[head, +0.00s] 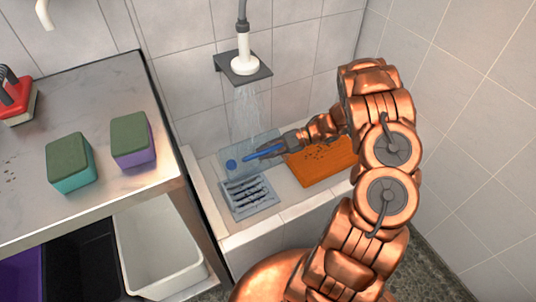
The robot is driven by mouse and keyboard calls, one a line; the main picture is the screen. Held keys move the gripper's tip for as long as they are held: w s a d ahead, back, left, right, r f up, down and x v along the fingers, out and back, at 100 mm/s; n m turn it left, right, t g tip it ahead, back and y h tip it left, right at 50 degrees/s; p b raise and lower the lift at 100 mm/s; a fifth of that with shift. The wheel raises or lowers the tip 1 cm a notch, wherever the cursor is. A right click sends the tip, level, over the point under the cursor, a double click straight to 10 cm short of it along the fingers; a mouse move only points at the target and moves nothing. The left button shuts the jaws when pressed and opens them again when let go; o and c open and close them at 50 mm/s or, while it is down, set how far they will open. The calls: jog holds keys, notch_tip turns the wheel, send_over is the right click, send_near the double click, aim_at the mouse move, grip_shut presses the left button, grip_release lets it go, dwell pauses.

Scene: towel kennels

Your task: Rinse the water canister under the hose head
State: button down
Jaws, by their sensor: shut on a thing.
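The hose head (244,64) is white and hangs in a dark wall bracket above the basin, with water spraying down from it. The water canister (240,160) looks clear and pale blue, with a round blue cap and a blue bar along it. It is in the basin area under the spray, and the water falls onto it. My gripper (272,149) reaches in from the right and is shut on the canister at its blue bar. The fingertips are small here, and I cannot tell whether the canister touches the basin floor.
A slotted drain grate (248,196) lies in front of the canister. An orange board (322,160) with dark specks lies to the right in the basin (265,233). Bins stand underneath.

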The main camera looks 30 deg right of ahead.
aim_at(258, 141)
jog(key=shift+w+r+p, duration=0.15)
jog(key=shift+w+p, duration=0.75)
jog(key=shift+w, duration=1.25)
jog(key=shift+w+f+b, duration=0.2)
jog(key=shift+w+b, duration=0.1)
jog(key=shift+w, duration=0.3)
jog(key=shift+w+r+b, duration=0.1)
jog(key=shift+w+b, duration=0.35)
jog(key=shift+w, duration=1.4)
jog(key=shift+a, duration=1.95)
jog(key=shift+b, duration=0.3)
